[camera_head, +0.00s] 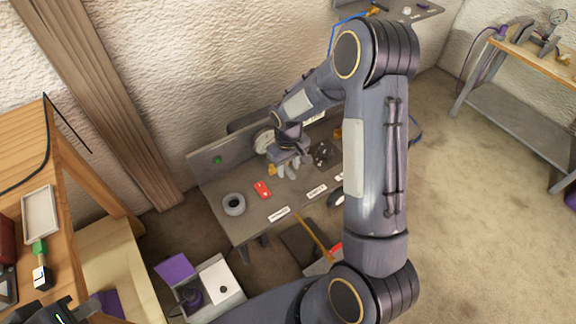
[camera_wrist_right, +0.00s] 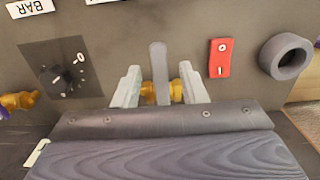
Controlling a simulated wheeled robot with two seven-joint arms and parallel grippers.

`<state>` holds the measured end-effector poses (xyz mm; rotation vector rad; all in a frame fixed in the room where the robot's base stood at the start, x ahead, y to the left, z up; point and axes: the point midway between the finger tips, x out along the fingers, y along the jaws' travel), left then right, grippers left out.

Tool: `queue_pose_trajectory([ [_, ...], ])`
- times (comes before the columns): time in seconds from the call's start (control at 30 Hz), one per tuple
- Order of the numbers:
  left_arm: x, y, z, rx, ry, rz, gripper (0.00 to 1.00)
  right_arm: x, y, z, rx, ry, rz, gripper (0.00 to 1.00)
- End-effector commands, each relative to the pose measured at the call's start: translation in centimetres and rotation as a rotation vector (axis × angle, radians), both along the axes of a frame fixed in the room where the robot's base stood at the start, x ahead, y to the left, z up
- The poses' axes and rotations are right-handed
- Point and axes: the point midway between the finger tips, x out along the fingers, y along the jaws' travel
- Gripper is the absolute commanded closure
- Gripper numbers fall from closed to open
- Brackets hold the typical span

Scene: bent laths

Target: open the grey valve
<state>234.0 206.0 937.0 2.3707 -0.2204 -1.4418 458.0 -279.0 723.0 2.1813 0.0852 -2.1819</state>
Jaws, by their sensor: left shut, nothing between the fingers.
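The grey valve shows in the right wrist view as a flat grey lever (camera_wrist_right: 158,70) on a brass body (camera_wrist_right: 161,92), mounted on a dark panel. The lever points straight up in that view. My right gripper (camera_wrist_right: 160,84) is open, with one pale finger on each side of the lever and a gap on both sides. In the head view my right gripper (camera_head: 287,170) is at the panel, and brass (camera_head: 272,170) shows beside it; the lever is mostly hidden there. My left gripper (camera_head: 64,314) is shut and empty at the bottom left, cut off by the picture's edge.
On the panel (camera_head: 240,221), a red switch (camera_wrist_right: 220,58) and a grey ring (camera_wrist_right: 285,57) are right of the valve in the wrist view. A black dial (camera_wrist_right: 62,76) and another brass fitting (camera_wrist_right: 18,101) are left. A white box (camera_head: 215,287) stands below the panel.

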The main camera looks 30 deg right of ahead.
Motion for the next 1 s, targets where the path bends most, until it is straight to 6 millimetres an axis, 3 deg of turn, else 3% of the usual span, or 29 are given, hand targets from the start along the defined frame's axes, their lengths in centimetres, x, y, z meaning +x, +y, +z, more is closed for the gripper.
queue_pose_trajectory([
  [0.27,0.01,0.0,0.0,0.0,0.0,0.0,1.0,-0.01,-0.01,-0.25,0.0,-0.001,0.0,0.62],
  [0.6,0.01,0.0,0.0,0.0,0.0,0.0,1.0,-0.01,0.0,-0.23,0.0,0.0,0.0,1.0],
  [1.0,0.0,0.0,-0.03,0.0,0.0,0.0,1.0,0.0,-0.12,-0.22,0.0,-0.001,0.019,1.0],
])
